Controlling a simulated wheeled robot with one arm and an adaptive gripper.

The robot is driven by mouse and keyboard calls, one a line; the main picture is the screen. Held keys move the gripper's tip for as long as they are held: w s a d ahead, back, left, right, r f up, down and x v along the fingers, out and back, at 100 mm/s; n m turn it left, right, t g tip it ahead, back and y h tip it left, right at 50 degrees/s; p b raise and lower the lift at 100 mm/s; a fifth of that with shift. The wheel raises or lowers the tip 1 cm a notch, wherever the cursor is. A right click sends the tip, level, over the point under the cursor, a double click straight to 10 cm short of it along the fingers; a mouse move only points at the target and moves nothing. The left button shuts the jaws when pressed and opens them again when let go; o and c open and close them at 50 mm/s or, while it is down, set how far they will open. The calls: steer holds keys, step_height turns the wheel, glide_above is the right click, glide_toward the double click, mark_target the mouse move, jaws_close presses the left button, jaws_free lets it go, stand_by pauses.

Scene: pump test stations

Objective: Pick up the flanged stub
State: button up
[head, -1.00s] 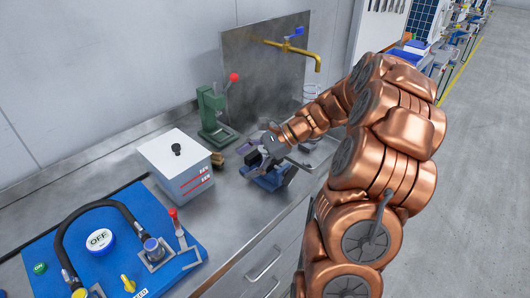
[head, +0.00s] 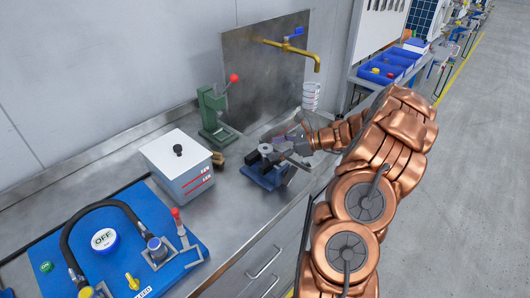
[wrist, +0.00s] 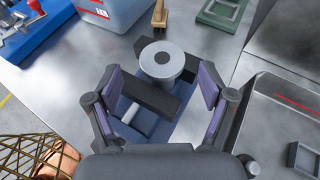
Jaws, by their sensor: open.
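The flanged stub (wrist: 162,60) is a grey round flange with a dark centre hole, seen from above in the wrist view. It stands in the dark jaws of a blue vise (wrist: 150,128) on the steel bench. In the head view the stub (head: 266,148) shows on top of the vise (head: 266,176). My gripper (wrist: 160,84) is open and empty, with purple-padded fingers spread left and right. The stub appears between and beyond the fingertips, with no visible contact. In the head view my gripper (head: 285,146) is just right of the stub.
A green press (head: 214,115) with a red knob stands behind. A brass tap (head: 292,48) and a sink edge (wrist: 285,90) are to the right. A blue pump board (head: 120,225) lies front left.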

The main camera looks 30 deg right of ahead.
mark_target(267, 148)
steer(key=shift+p+x, duration=0.55)
steer(key=shift+x, duration=1.35)
steer(key=shift+w, duration=0.1)
steer(key=shift+r, duration=0.1)
steer(key=c, duration=1.5)
